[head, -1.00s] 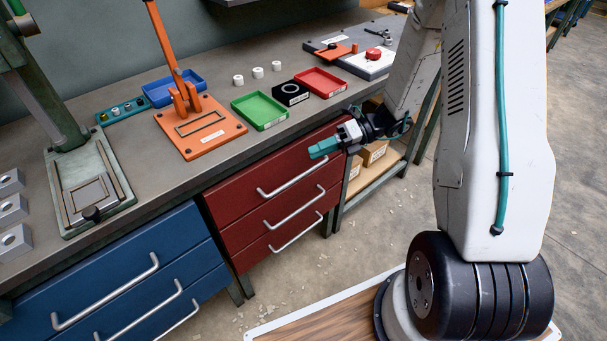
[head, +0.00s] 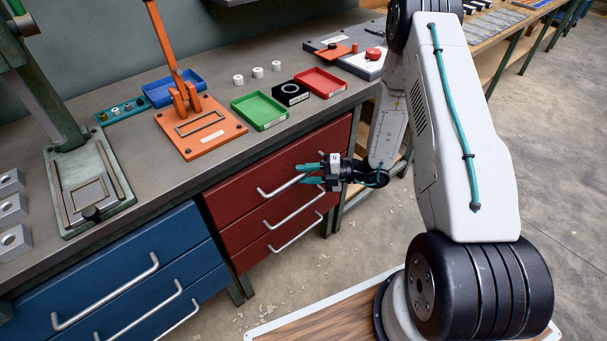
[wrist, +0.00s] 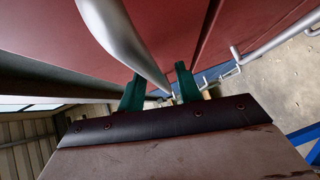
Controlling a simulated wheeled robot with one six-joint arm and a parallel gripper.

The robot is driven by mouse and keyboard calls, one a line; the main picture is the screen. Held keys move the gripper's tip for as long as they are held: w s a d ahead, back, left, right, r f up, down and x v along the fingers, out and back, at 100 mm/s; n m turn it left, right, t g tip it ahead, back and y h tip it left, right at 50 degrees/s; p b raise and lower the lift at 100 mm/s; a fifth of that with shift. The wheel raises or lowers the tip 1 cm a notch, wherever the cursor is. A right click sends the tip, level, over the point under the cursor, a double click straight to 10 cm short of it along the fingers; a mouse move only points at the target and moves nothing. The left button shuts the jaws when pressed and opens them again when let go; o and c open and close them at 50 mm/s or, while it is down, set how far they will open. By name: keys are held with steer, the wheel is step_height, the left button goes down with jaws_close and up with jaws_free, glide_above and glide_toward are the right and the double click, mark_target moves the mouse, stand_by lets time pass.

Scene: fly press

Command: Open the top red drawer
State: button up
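The top red drawer (head: 270,172) is shut, flush with the red cabinet under the bench. Its silver bar handle (head: 281,187) also shows in the wrist view (wrist: 120,32), running down from the upper left toward the gap between my fingers. My gripper (head: 307,173) is open at the right part of this handle, one teal finger above the other. The handle's right end is partly hidden by my gripper in the head view.
Two more red drawers with bar handles (head: 292,208) lie below. A blue drawer cabinet (head: 120,270) stands to the left. The bench top holds a green tray (head: 259,110), a red tray (head: 319,82) and an orange press (head: 200,128). The floor before the drawers is open.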

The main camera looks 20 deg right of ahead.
steer(key=shift+w+a, duration=0.15)
steer(key=shift+a, duration=0.25)
jaws_close()
steer(key=shift+f, duration=0.1)
